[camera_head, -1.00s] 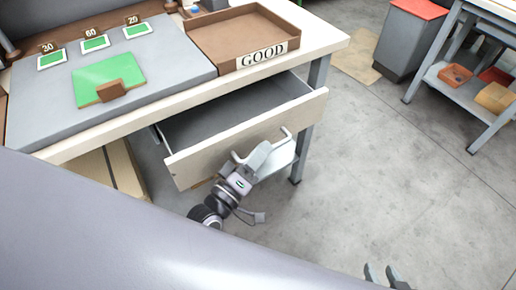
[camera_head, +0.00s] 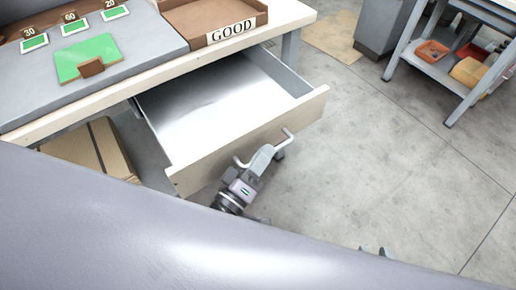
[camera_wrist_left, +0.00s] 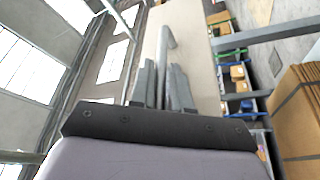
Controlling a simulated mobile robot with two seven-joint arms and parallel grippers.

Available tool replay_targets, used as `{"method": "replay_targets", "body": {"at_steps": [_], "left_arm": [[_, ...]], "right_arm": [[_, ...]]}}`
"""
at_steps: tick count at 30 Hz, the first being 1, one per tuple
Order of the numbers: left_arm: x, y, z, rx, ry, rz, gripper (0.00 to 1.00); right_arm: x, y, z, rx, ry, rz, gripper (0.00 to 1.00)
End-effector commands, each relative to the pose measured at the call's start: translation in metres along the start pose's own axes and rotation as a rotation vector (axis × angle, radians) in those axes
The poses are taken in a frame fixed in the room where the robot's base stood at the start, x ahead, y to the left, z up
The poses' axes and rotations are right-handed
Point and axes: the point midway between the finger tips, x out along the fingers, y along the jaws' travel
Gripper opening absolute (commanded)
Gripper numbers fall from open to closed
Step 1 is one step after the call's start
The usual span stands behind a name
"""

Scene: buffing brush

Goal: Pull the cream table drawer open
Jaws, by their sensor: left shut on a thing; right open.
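The cream table drawer (camera_head: 205,170) stands well out from the table, and its grey inside shows empty in the head view. A pale bar handle (camera_head: 287,136) is on its front. My left gripper (camera_head: 262,157) is shut on the handle. In the left wrist view, the fingers of my left gripper (camera_wrist_left: 163,88) close around the handle bar (camera_wrist_left: 165,45), with the cream drawer front (camera_wrist_left: 190,50) behind. My right gripper (camera_head: 372,251) shows only as fingertips at the lower edge of the head view, apart and away from the drawer.
The table top (camera_head: 296,14) bears a brown tray (camera_head: 205,18) marked GOOD and a grey board with green cards. A cardboard box (camera_head: 88,150) stands under the table. A shelf cart (camera_head: 445,72) is at the upper right. The floor right of the drawer is clear.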

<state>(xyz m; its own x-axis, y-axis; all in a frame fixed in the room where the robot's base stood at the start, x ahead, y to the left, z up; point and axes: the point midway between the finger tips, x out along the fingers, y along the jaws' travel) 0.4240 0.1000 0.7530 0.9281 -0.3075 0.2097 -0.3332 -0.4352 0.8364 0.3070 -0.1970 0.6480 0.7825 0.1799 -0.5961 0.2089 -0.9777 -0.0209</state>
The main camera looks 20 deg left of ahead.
Motion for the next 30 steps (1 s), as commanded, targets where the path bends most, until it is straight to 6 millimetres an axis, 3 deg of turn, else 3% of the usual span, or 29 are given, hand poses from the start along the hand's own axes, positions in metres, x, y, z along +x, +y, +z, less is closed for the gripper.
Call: {"method": "replay_targets", "body": {"at_steps": [19, 20, 30], "left_arm": [[-0.0042, 0.0033, 0.0073, 0.0, -0.002, -0.004, 0.0], [-0.0042, 0.0032, 0.0072, 0.0, -0.002, -0.004, 0.23], [-0.0066, 0.0037, 0.007, 0.0, -0.001, -0.002, 0.23]], "right_arm": [[-0.0004, 0.0004, 0.0015, -0.002, -0.004, 0.001, 0.43], [-0.0004, 0.0003, 0.0015, -0.002, -0.004, 0.001, 0.43], [-0.0007, -0.0001, -0.0002, -0.001, -0.001, 0.0, 0.43]]}}
